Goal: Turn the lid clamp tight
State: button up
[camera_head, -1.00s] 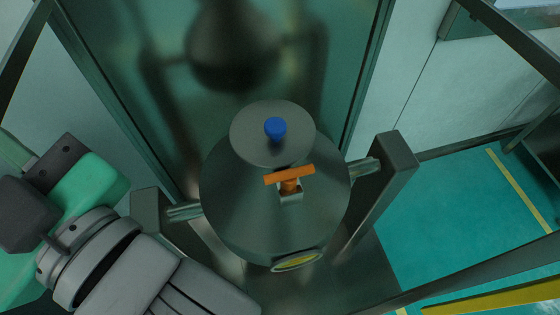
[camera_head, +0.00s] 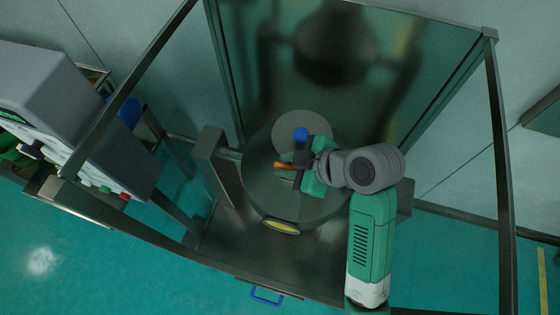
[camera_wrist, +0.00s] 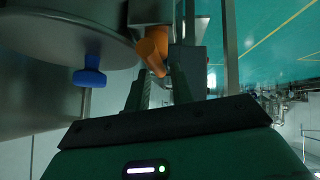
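The orange lid clamp handle (camera_head: 282,165) sits on the grey metal vessel (camera_head: 262,195), below the round lid (camera_head: 290,122) with its blue knob (camera_head: 301,134). My gripper (camera_head: 292,169) reaches in from the right and hides part of the clamp. In the wrist view, the orange handle (camera_wrist: 152,50) is just beyond and partly between my gripper's fingertips (camera_wrist: 160,76). The fingers stand apart, with a visible gap. I cannot tell whether either finger touches the handle. The blue knob (camera_wrist: 89,77) is left of the fingers there.
Metal frame posts (camera_head: 222,168) flank the vessel. A glossy panel (camera_head: 390,55) stands behind it. A grey machine (camera_head: 70,105) is at the left. A blue handle (camera_head: 266,295) is low at the front. Open teal floor (camera_head: 110,260) lies front left.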

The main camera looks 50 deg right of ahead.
aim_at(283, 165)
jog(key=shift+x, duration=1.55)
grip_shut()
